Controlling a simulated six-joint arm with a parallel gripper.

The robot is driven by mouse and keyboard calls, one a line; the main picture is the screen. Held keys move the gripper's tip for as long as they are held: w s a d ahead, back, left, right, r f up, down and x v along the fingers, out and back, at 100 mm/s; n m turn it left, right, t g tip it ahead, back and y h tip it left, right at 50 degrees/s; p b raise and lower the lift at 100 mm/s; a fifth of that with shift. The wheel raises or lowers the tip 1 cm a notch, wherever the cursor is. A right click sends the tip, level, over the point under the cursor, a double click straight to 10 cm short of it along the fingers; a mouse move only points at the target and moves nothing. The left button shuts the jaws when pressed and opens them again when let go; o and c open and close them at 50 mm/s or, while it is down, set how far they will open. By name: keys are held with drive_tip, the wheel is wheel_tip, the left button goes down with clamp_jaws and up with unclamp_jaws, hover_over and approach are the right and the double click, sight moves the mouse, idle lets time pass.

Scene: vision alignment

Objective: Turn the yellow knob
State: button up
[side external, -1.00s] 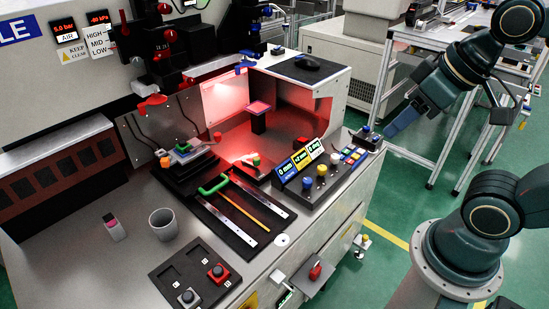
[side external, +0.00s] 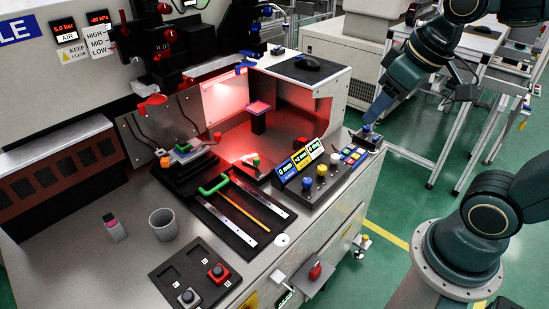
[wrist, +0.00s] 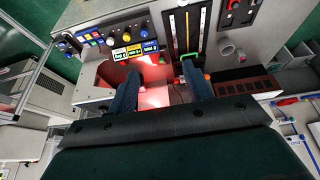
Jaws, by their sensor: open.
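The yellow knob (side external: 321,170) stands on the sloped control box, between a blue knob (side external: 307,183) and a white knob (side external: 335,158). It also shows in the wrist view (wrist: 129,36), past the fingertips. My gripper (side external: 373,115) is up and to the right of the yellow knob in the side view, apart from it. In the wrist view its two fingers (wrist: 160,72) are spread wide with nothing between them. The side view does not show both fingers apart clearly.
The control box carries label displays (side external: 300,160) behind the knobs and several coloured buttons (side external: 353,155) to their right. A small blue-topped control (side external: 366,130) stands near my fingertips in the side view. A grey cup (side external: 162,224) and red-lit enclosure (side external: 225,85) share the bench.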

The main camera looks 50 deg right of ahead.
drive_tip(key=w+d+f+g, duration=0.1)
drive_tip(key=w+d+f, duration=0.15)
drive_tip(key=w, duration=0.55)
drive_tip(key=g, duration=0.4)
hover_over(322, 167)
wheel_tip(322, 167, down, 20)
drive_tip(key=shift+f, duration=0.15)
drive_tip(key=shift+f, duration=6.85)
drive_tip(key=c, duration=1)
